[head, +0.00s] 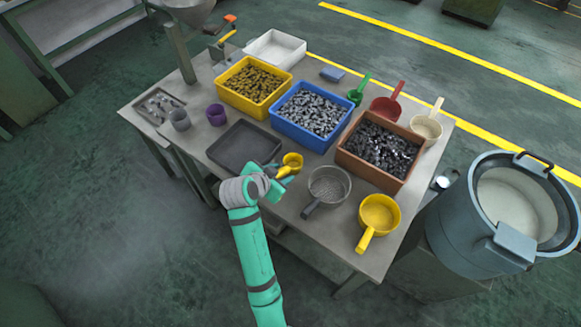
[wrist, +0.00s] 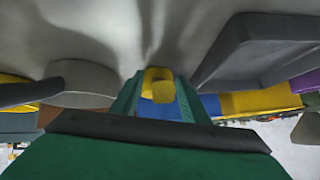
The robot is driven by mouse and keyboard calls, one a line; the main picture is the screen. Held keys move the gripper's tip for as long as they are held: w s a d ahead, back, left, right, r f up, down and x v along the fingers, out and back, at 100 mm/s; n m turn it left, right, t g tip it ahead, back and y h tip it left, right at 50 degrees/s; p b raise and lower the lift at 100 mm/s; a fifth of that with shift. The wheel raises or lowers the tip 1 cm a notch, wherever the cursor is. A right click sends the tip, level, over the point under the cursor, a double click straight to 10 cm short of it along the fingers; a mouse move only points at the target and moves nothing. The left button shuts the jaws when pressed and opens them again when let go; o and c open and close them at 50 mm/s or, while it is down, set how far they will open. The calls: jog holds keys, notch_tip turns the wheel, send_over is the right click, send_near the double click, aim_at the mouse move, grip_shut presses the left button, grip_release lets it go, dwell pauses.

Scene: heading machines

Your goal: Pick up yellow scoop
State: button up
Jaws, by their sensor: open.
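A small yellow scoop (head: 293,159) lies near the front middle of the table, its handle toward my gripper. My gripper (head: 279,179) is open right at that handle. In the wrist view, the end of a yellow handle (wrist: 158,84) shows between the two green fingers of my gripper (wrist: 159,92). I cannot tell whether the fingers touch it. The scoop's bowl is mostly hidden in the wrist view. A larger yellow scoop (head: 379,213) with a long handle lies at the right front of the table.
A dark tray (head: 243,147) lies left of my gripper and a grey scoop (head: 329,187) right of it. Behind stand yellow (head: 243,101), blue (head: 297,132) and brown (head: 370,171) bins of small parts. A large drum (head: 463,226) stands right of the table.

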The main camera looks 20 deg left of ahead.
jog(key=shift+c, duration=0.6)
grip_shut()
jog(key=shift+r, duration=0.1)
